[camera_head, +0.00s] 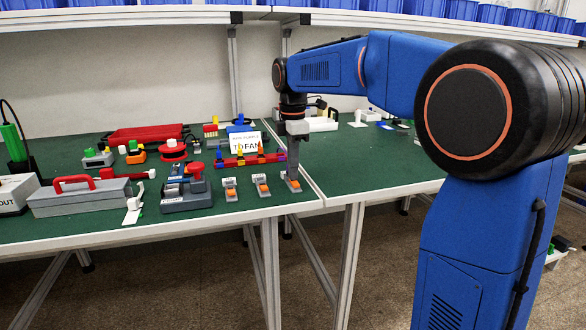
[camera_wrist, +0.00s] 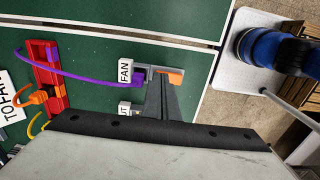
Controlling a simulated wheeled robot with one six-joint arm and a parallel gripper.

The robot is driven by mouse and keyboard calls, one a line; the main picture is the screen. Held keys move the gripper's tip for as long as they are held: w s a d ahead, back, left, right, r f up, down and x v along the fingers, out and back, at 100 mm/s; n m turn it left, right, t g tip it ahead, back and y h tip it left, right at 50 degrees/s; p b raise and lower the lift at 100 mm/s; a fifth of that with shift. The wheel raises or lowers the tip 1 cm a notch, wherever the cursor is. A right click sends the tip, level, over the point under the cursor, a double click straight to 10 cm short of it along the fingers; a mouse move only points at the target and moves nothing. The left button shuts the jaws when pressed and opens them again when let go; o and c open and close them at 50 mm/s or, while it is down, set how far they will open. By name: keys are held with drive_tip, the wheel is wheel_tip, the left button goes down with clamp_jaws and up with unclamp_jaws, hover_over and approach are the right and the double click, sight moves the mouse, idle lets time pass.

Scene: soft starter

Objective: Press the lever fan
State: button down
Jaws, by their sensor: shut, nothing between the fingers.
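The fan lever connector (camera_head: 293,184) is a small grey block with an orange lever at the front edge of the green table, rightmost of three alike. In the wrist view its orange lever (camera_wrist: 174,77) shows beside a white FAN label (camera_wrist: 125,72). A purple cable (camera_wrist: 80,78) runs from the red strip to this block. My gripper (camera_head: 292,173) is shut and empty, pointing down over the block. In the wrist view its fingertips (camera_wrist: 163,80) overlap the block beside the orange lever; I cannot tell whether they touch it. The fingers hide part of the block.
Two similar orange-lever blocks (camera_head: 262,185) (camera_head: 230,189) stand to the left. The red strip (camera_head: 250,160) with coloured plugs and the white TO FAN sign (camera_head: 247,144) stand behind. A grey toolbox (camera_head: 80,200) is at far left. The table to the right is mostly clear.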

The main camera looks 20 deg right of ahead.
drive_tip(key=shift+w+f, duration=0.1)
drive_tip(key=shift+f, duration=0.05)
drive_tip(key=shift+s, duration=0.2)
drive_tip(key=shift+s+r, duration=0.3)
drive_tip(key=shift+s, duration=0.3)
drive_tip(key=shift+r, duration=0.55)
wheel_tip(320, 180, up, 13)
drive_tip(key=w, duration=0.2)
drive_tip(key=shift+w+f, duration=0.15)
drive_tip(key=shift+w, duration=0.05)
